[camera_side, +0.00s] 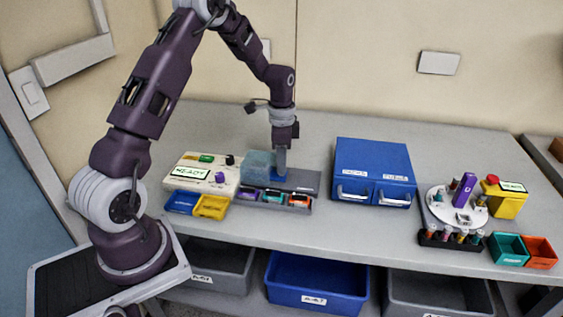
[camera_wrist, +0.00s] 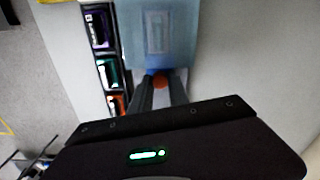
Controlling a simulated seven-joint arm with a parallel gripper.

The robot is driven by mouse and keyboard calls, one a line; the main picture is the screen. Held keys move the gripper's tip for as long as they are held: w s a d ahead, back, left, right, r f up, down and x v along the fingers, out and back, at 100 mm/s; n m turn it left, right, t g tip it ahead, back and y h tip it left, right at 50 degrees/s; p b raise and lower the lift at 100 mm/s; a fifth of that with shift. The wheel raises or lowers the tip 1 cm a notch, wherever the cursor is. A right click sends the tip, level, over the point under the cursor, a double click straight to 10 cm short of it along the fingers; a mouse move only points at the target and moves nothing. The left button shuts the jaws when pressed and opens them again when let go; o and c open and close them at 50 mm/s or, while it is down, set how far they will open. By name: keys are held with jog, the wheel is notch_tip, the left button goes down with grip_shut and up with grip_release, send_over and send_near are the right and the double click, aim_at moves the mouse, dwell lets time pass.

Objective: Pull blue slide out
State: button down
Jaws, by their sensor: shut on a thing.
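A translucent light-blue block (camera_side: 258,166) stands on a grey base (camera_side: 304,180) at the middle of the bench. It also fills the top of the wrist view (camera_wrist: 157,35), with a paler rectangle inside. A darker blue piece, apparently the blue slide (camera_side: 289,177), shows low beside the block, at my fingertips. My gripper (camera_side: 281,172) points down just right of the block.
Small purple, teal and orange bins (camera_side: 272,198) line the base's front. A white-topped device (camera_side: 204,172) with blue and yellow trays stands left. A blue two-drawer cabinet (camera_side: 373,165) stands right, then a round white carousel (camera_side: 457,203). Bare bench lies between base and cabinet.

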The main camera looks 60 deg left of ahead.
jog(key=w+d, duration=0.5)
jog(key=shift+w+d, duration=0.25)
jog(key=shift+w, duration=0.1)
jog(key=c, duration=1.3)
grip_release()
jog(key=shift+o, duration=0.2)
jog(key=shift+s, duration=0.1)
notch_tip(320, 180, up, 7)
jog(key=shift+r, duration=0.1)
